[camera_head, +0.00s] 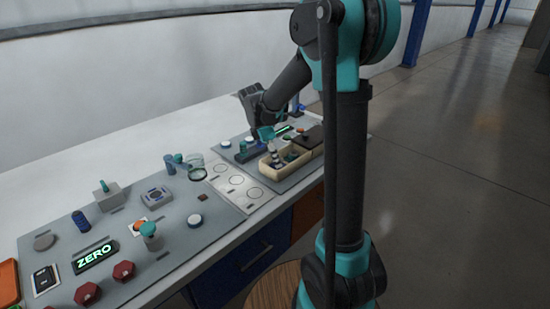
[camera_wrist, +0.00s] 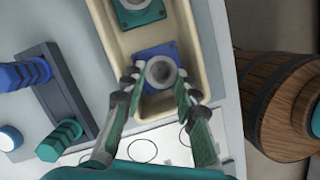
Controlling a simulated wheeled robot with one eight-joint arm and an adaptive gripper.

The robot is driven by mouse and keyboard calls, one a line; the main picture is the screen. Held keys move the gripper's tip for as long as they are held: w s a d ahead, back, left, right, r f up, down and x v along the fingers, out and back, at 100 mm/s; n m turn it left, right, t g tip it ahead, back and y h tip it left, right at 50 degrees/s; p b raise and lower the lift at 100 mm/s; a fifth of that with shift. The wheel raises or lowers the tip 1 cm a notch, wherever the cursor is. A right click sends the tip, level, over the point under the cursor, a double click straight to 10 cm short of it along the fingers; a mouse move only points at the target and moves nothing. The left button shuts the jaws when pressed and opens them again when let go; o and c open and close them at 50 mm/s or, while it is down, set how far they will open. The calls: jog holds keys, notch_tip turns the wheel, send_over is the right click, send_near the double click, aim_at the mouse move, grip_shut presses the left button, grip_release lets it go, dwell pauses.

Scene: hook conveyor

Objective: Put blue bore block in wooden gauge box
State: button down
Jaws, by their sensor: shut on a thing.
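The blue bore block (camera_wrist: 154,52) shows in the wrist view as a blue square plate with a grey round bore. My gripper (camera_wrist: 160,82) is shut on its grey bore, with one finger on each side. The block is within the outline of the light tan wooden gauge box (camera_wrist: 204,92), near its front end; I cannot tell whether it touches the floor of the box. A teal block (camera_wrist: 150,12) with a similar bore lies farther back in the box. In the head view my gripper (camera_head: 267,138) is over the gauge box (camera_head: 270,174), and the held block cannot be made out clearly.
Left of the box is a dark rack (camera_wrist: 66,92) with blue and teal ribbed pieces. A dark brown lid or tray (camera_head: 312,137) adjoins the box in the head view. A white panel with circles (camera_head: 236,180) lies in front. A wooden barrel (camera_wrist: 275,105) stands beside the table.

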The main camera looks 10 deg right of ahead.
jog(key=shift+f, duration=0.35)
jog(key=c, duration=1.1)
grip_release()
jog(key=v, duration=1.2)
